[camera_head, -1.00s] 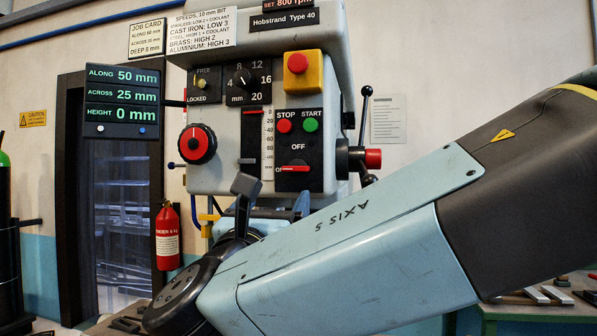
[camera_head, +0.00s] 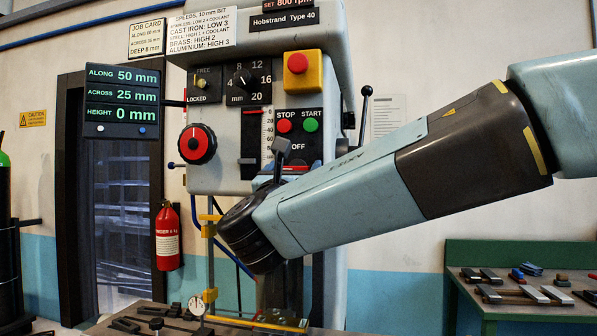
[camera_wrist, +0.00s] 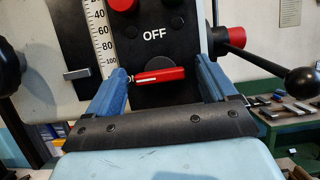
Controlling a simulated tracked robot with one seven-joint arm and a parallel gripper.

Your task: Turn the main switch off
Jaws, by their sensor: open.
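The main switch (camera_wrist: 160,76) is a red bar handle with a white line, on a black panel (camera_wrist: 151,55) below the word OFF. It lies nearly level, not pointing up at OFF. In the head view the switch (camera_head: 296,168) shows only in part behind my arm. My gripper (camera_wrist: 163,69) is open, its two blue fingers on either side of the red handle in the wrist view. The left fingertip appears close to the handle's left end; I cannot tell whether it touches.
The red STOP button (camera_head: 284,126) and green START button (camera_head: 310,125) sit just above the switch. A yellow box with a red button (camera_head: 298,63) is higher. A red knob (camera_wrist: 229,37) and black ball lever (camera_wrist: 299,82) project at the right. A depth slider (camera_wrist: 77,73) is left.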

